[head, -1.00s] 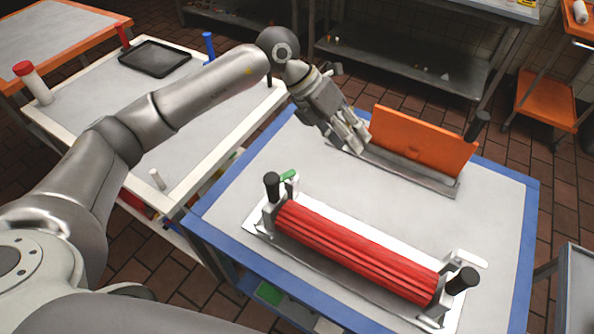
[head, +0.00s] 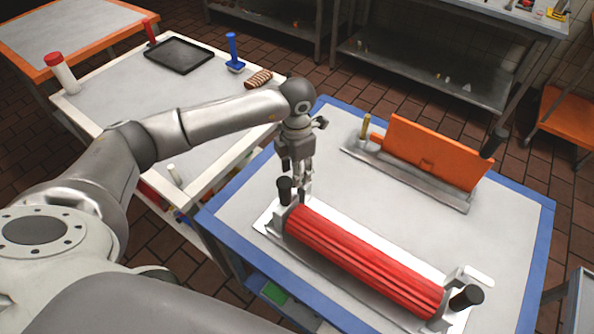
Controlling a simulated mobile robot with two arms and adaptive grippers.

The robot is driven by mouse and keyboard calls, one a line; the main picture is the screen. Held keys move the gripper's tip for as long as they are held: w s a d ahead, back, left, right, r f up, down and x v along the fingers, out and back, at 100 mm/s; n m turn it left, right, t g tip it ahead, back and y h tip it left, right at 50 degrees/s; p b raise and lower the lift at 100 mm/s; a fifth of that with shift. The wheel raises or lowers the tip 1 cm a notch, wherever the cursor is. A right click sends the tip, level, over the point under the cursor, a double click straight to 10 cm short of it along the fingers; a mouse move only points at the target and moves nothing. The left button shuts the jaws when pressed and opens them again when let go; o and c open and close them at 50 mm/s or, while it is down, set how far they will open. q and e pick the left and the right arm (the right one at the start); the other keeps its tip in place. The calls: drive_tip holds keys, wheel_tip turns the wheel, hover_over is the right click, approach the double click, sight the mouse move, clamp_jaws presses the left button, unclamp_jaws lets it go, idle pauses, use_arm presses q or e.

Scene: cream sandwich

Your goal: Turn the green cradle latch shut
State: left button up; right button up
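A red ribbed roller (head: 365,262) lies in a white-and-grey cradle (head: 268,226) on the blue-edged table (head: 520,228). A black knob (head: 284,190) stands at the cradle's left end, and another black knob (head: 466,297) is at the right end beside a white lever (head: 477,275). My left gripper (head: 302,194) points down at the cradle's left end, just behind the black knob. The green latch is hidden there by the gripper and the knob. Whether the fingers touch it, or are open or shut, I cannot tell. My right gripper is out of view.
An orange panel (head: 432,152) stands on a grey base behind the roller, with a brass-coloured post (head: 365,128) at its left. The white-edged table at left holds a black tray (head: 179,55), a blue-handled tool (head: 233,52) and bottles. The table between roller and panel is clear.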

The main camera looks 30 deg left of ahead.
use_arm(q)
drive_tip(key=shift+f, duration=1.2)
clamp_jaws()
drive_tip(key=shift+d+f+n+b, duration=0.2)
drive_tip(key=shift+n+b, duration=0.5)
drive_tip(key=shift+n, duration=0.5)
drive_tip(key=shift+s+d+r+n+b, duration=0.15)
drive_tip(key=shift+n+b, duration=0.15)
drive_tip(key=shift+n, duration=0.4)
drive_tip(key=shift+d+r+n+b, duration=0.15)
drive_tip(key=shift+n+b, duration=0.1)
drive_tip(key=shift+n, duration=0.45)
unclamp_jaws()
drive_tip(key=shift+f, duration=0.1)
